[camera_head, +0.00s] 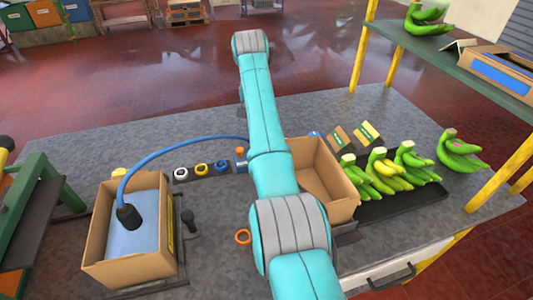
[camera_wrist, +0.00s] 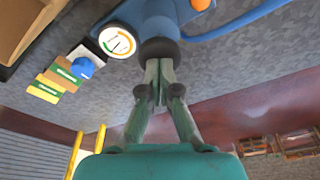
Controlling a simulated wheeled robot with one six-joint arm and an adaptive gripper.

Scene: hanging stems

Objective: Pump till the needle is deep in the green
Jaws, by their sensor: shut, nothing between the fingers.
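My gripper (camera_wrist: 158,82) is shut and empty in the wrist view. Its fingertips are at the dark rounded end of a blue upright pump (camera_wrist: 160,22), seemingly against it; I cannot tell if they touch. A round white gauge (camera_wrist: 117,40) with a coloured arc is beside the pump; its needle is too small to read surely. In the head view my arm hides the gripper, pump and gauge. A blue hose (camera_head: 180,141) runs to a black nozzle (camera_head: 128,215) on a blue-grey bag (camera_head: 134,240) in a cardboard box (camera_head: 98,236).
An open empty box (camera_head: 330,181) stands right of my arm. Green banana bunches (camera_head: 383,172) sit on a black tray (camera_head: 408,202). A shelf (camera_head: 470,75) is at the right. A blue dome (camera_wrist: 82,68) is near the gauge.

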